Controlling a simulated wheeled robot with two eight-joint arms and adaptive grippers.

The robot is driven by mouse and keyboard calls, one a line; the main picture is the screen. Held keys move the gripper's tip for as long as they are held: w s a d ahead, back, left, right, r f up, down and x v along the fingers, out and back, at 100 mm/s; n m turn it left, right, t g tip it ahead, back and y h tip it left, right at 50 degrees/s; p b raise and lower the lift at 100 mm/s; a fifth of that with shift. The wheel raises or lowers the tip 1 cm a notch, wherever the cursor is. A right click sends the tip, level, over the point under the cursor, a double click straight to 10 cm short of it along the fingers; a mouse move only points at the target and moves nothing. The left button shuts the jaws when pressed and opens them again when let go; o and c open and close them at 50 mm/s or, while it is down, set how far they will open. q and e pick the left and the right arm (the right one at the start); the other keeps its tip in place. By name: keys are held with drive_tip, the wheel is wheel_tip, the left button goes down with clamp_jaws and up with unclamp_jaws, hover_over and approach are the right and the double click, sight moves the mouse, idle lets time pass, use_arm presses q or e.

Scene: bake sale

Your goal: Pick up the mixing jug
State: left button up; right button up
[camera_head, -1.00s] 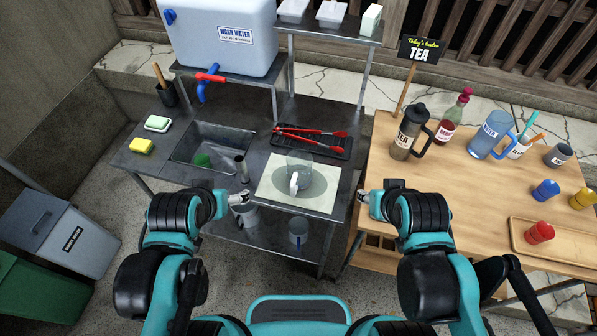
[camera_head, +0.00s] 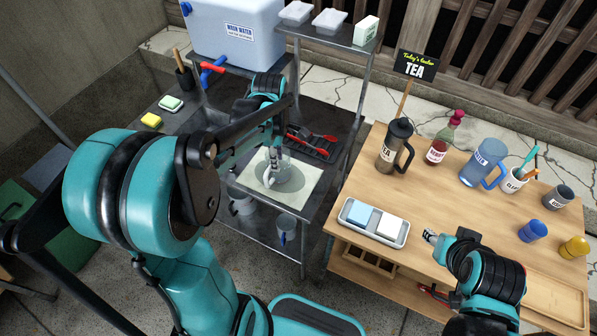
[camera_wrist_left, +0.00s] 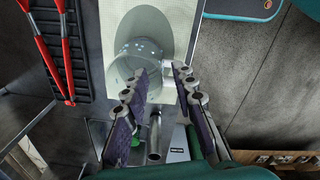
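The mixing jug, a clear vessel with a pale handle (camera_head: 268,178), stands on a pale mat (camera_head: 308,183) on the grey metal table. My left gripper (camera_head: 274,153) reaches down over it and hides part of it. In the left wrist view the jug (camera_wrist_left: 128,62) lies just beyond the fingertips. There my left gripper (camera_wrist_left: 161,78) is open, its two fingers apart with the pale handle roughly between and beyond their tips. I cannot tell whether they touch it. My right gripper (camera_head: 432,237) is over the wooden table, away from the jug; its finger gap is too small to read.
Red tongs (camera_head: 327,139) lie on a black rack behind the jug. A post of the metal shelf (camera_head: 352,95) rises to the right. The wooden table holds a tea press (camera_head: 391,150), a blue pitcher (camera_head: 481,164) and a tray (camera_head: 401,239) with two blocks.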

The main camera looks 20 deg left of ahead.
use_arm(q)
drive_tip(key=b, duration=0.3)
hover_over(279, 183)
wheel_tip(279, 183, down, 8)
drive_tip(key=shift+w+a+r, duration=0.1)
clamp_jaws()
